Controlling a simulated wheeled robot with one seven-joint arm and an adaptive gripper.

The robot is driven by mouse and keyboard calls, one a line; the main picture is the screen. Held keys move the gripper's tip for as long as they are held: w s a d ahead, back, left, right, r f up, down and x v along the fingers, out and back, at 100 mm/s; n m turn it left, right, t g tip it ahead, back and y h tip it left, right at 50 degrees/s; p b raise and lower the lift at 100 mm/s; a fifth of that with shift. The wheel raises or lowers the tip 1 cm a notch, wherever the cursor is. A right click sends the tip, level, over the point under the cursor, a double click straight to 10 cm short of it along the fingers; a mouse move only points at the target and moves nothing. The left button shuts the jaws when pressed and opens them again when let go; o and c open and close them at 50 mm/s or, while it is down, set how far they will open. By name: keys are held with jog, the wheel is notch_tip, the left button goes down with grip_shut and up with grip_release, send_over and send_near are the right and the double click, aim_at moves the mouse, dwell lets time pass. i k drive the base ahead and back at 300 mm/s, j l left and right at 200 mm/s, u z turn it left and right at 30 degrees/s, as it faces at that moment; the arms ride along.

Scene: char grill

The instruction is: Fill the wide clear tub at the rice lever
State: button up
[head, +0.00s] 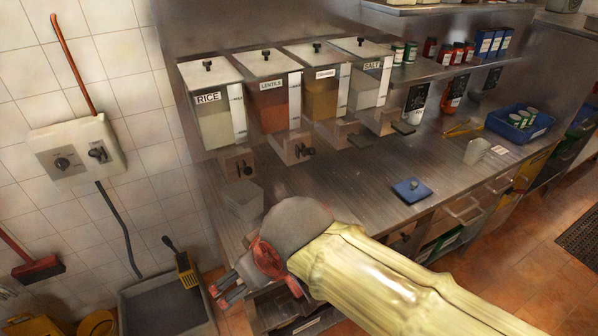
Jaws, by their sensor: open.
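The rice dispenser (212,117), labelled RICE, is the leftmost of the wall bins and holds pale grain. Its dark lever (244,170) is on the metal outlet below. A clear tub (243,201) stands on the steel counter below the rice outlet; I cannot tell whether anything is in it. A smaller clear container (478,151) stands far to the right on the counter. My gripper (222,293) is open and empty, in front of and below the tub near the counter's left end. It is apart from the tub and lever.
Bins of lentils (272,105), an orange-yellow food (320,97) and salt (368,87) hang to the right. A blue pad with a small object (412,191) lies near the counter's front edge. A blue crate (518,124) is farther right. A grey sink (165,308) is at lower left.

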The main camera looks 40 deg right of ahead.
aim_at(245, 171)
jog(key=k+l, duration=0.7)
jog(key=l, duration=0.2)
